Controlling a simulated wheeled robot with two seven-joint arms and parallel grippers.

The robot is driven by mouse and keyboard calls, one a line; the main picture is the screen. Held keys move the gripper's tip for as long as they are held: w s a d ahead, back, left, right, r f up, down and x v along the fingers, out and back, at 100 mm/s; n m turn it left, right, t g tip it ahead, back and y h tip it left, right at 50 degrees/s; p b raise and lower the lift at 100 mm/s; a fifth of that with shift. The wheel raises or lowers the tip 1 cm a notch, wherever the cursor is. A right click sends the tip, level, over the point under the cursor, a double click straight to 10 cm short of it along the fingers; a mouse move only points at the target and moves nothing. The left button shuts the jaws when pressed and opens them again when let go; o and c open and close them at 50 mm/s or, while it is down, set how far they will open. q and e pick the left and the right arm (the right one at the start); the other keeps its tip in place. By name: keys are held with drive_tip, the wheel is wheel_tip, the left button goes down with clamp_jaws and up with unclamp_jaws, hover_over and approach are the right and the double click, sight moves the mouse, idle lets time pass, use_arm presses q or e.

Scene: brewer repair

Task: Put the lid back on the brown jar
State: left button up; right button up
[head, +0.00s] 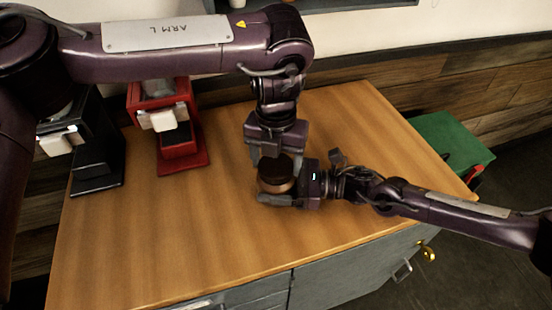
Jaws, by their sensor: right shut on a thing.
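The brown jar (273,184) stands upright near the middle of the wooden table, with a dark, round top. That top looks like the lid (277,167), seated on or right at the jar's mouth; the exact fit is hard to see. My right gripper (276,196) comes in from the right, low down, and is shut on the jar's body. My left gripper (275,152) points down from above, right over the jar. Its fingers look spread apart at the top's far edge, and their tips are partly hidden.
A red brewer (180,150) and a black brewer (97,165) stand at the table's left back. A green box (450,140) is beyond the right edge. The table (190,235) is clear at the front and back right. Drawers with handles are below the front edge.

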use_arm(q)
drive_tip(key=o, duration=0.4)
drive_tip(key=shift+o, duration=0.2)
wheel_tip(320, 180, up, 12)
idle(0.4)
use_arm(e)
drive_tip(key=o, duration=2)
drive_tip(key=shift+c, duration=0.2)
